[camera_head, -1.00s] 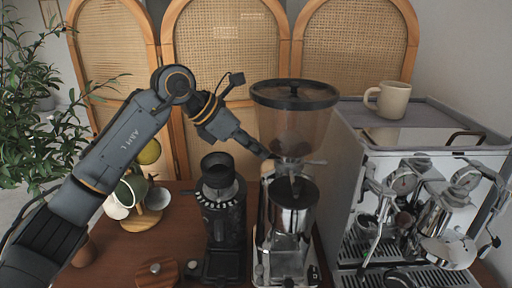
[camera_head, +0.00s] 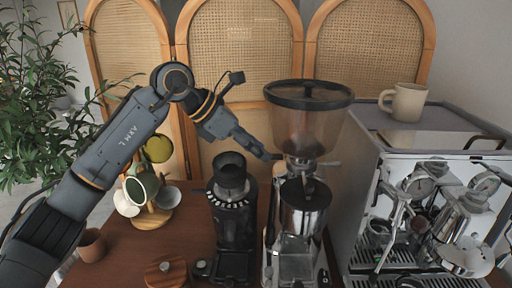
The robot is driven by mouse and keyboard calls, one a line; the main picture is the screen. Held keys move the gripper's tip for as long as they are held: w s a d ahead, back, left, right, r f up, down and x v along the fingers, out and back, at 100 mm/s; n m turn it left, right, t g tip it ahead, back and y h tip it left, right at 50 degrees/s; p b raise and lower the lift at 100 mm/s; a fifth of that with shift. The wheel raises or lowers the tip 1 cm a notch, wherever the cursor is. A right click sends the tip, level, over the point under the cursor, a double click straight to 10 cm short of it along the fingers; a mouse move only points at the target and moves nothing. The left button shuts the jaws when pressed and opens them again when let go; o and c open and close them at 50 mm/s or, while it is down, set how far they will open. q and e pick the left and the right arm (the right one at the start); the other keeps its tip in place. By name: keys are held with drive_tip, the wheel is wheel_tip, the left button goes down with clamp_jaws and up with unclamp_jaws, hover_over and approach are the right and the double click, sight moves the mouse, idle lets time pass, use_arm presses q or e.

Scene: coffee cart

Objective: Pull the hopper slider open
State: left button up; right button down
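The coffee grinder (camera_head: 304,205) stands in the middle of the cart, with a smoky, clear hopper (camera_head: 306,125) on top. The hopper slider (camera_head: 328,164) shows as a small tab at the hopper's neck, on the right side; how far it is out is too small to tell. My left gripper (camera_head: 272,157) comes in from the left, with its tip close to the left side of the hopper's neck. I cannot tell whether it touches the neck, or whether its fingers are apart. My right gripper is not in view.
A black grinder (camera_head: 232,215) stands just left, below my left arm. The espresso machine (camera_head: 430,200) is close on the right, with a beige mug (camera_head: 404,102) on top. Several cups hang on a stand (camera_head: 152,216) at the left. A wooden-topped item (camera_head: 166,272) lies in front.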

use_arm(q)
drive_tip(key=v, duration=1.2)
